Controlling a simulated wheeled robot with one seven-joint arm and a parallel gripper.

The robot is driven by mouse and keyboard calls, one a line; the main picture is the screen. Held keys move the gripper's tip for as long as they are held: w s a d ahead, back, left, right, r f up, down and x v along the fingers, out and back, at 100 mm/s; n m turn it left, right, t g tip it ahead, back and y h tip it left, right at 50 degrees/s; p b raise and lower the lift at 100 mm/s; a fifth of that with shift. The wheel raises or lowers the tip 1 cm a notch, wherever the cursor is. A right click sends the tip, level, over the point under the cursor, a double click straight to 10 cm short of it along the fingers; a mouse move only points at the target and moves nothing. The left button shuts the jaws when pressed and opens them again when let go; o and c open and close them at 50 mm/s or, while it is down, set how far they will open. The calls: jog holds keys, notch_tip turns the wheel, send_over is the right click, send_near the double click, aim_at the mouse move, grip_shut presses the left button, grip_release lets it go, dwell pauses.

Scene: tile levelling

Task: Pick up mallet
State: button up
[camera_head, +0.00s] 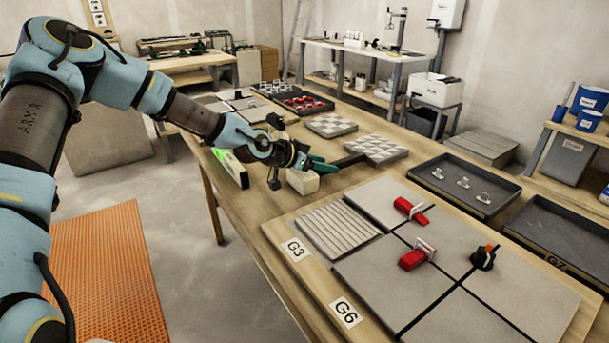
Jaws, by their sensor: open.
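The mallet has a pale, blocky head (302,182) and a dark handle (348,160) that points right and away. It lies on the wooden workbench (250,205), left of the stacked tiles. My gripper (292,170) is open at the mallet's head, with a dark finger part at its left and a dark green part above and to its right. Part of the head's upper side is hidden behind the gripper. I cannot tell whether the fingers touch the head.
A white device with a green glow (232,167) stands close left of my gripper. Tile stacks (376,149) lie near the handle. The tile board (390,275) with red clamps (417,255) fills the front right. A dark tray (463,185) lies behind it.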

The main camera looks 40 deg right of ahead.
jog(key=shift+x, duration=1)
grip_shut()
dwell(0.7)
